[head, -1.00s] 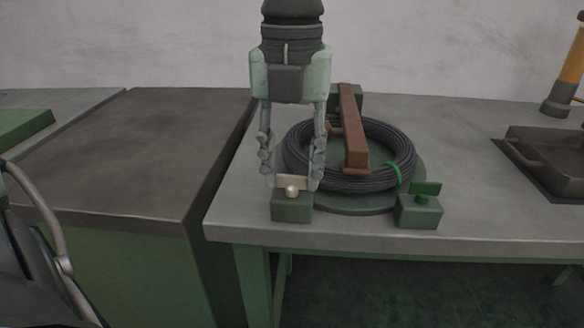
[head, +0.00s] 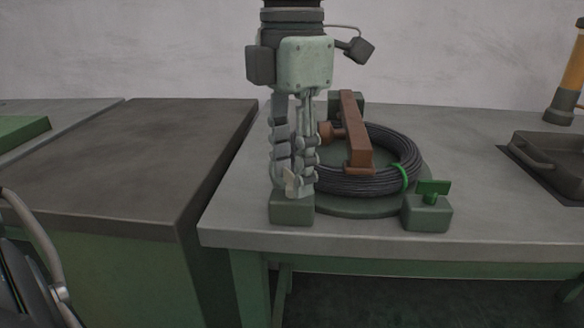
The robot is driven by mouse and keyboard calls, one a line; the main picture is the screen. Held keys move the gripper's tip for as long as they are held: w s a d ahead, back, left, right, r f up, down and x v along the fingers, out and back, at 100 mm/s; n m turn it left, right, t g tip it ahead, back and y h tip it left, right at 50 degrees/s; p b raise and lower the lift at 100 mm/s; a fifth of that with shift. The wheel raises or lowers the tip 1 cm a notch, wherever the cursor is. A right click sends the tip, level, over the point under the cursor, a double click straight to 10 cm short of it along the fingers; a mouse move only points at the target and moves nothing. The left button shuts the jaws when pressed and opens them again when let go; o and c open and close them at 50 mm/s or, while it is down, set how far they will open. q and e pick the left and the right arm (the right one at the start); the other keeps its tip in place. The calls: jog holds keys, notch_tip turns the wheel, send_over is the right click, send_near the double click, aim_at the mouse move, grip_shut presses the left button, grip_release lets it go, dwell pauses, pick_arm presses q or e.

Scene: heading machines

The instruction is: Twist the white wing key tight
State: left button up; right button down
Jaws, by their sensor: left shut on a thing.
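The white wing key (head: 291,183) stands on a small dark green block (head: 291,209) at the front left of the grey-topped table. My left gripper (head: 293,187) points straight down over that block. Its fingers are shut on the white wing key and hide much of it. What shows of the key is a pale edge, now seen nearly end-on. My right gripper is not in the head view.
A green wing key (head: 433,188) sits on a similar block (head: 427,213) to the right. A coil of dark cable (head: 398,152) lies on a round base under a brown bar (head: 353,130), close beside my left gripper. A dark tray (head: 553,158) is at the far right.

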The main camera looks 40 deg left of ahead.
pick_arm(q)
jog(key=m, duration=0.3)
jog(key=shift+m, duration=0.4)
jog(key=m, duration=0.3)
jog(key=shift+m, duration=1.2)
jog(key=shift+r+m, duration=0.1)
jog(key=shift+m, duration=0.8)
jog(key=m, duration=0.3)
jog(key=shift+m+p, duration=0.3)
jog(key=shift+p, duration=0.05)
jog(key=shift+m, duration=0.9)
jog(key=m+p, duration=0.1)
jog(key=m, duration=0.3)
jog(key=shift+m, duration=1)
jog(key=shift+m+p, duration=0.3)
jog(key=shift+m, duration=0.9)
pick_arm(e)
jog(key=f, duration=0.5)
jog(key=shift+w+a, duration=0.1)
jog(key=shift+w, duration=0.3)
pick_arm(q)
jog(key=o, duration=1.2)
jog(key=shift+c, duration=0.2)
